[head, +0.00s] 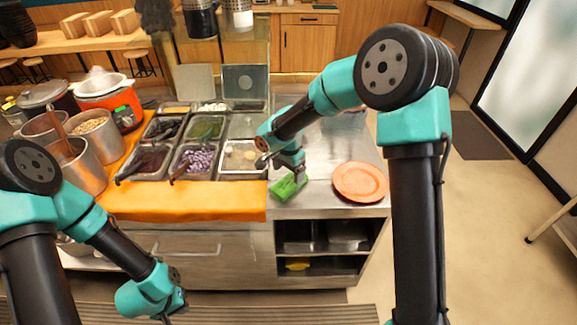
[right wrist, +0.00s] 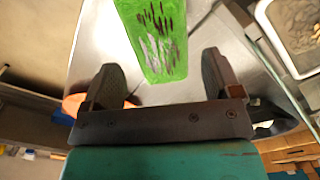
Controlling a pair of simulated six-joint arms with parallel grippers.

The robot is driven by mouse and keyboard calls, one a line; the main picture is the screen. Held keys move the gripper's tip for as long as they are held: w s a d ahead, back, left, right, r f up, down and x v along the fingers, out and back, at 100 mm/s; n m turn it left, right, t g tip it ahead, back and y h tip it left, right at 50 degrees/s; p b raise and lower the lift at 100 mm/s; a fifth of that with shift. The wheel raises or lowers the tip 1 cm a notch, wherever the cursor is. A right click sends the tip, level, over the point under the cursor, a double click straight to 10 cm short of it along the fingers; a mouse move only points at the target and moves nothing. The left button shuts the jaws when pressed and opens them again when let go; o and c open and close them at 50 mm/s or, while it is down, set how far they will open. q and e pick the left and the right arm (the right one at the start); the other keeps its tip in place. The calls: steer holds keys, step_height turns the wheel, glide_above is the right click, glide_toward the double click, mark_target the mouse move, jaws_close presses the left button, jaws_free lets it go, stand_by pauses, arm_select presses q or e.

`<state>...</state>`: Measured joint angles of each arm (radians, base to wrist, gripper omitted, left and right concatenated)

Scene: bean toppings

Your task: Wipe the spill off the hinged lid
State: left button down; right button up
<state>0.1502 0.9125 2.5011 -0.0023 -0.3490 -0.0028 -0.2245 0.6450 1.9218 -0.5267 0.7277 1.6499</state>
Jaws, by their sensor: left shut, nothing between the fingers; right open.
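A bright green cloth or pad (head: 288,188) lies on the steel counter, left of the orange plate. In the right wrist view the green piece (right wrist: 152,38) carries dark and pale streaks. My right gripper (head: 291,176) is right above it in the head view. Its two fingers (right wrist: 160,82) are apart with nothing gripped, and the green piece lies beyond them. My left gripper (head: 176,311) is shut and empty, low at the front left. Two upright panels stand behind the food wells, one pale and one dark (head: 245,82); which is the hinged lid, and any spill, I cannot tell.
The orange plate (head: 360,182) sits on the counter's right side. Food wells with purple beans (head: 196,158) and other toppings fill the middle. Steel pots (head: 90,132) and an orange cooker (head: 105,98) crowd the left. An orange cloth (head: 190,203) covers the front edge.

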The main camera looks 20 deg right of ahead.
mark_target(289, 180)
steer(key=shift+f, duration=2.2)
steer(key=shift+c, duration=0.5)
steer(key=c, duration=0.6)
steer(key=shift+r, duration=2.5)
steer(key=o, duration=0.4)
steer(key=c, duration=0.3)
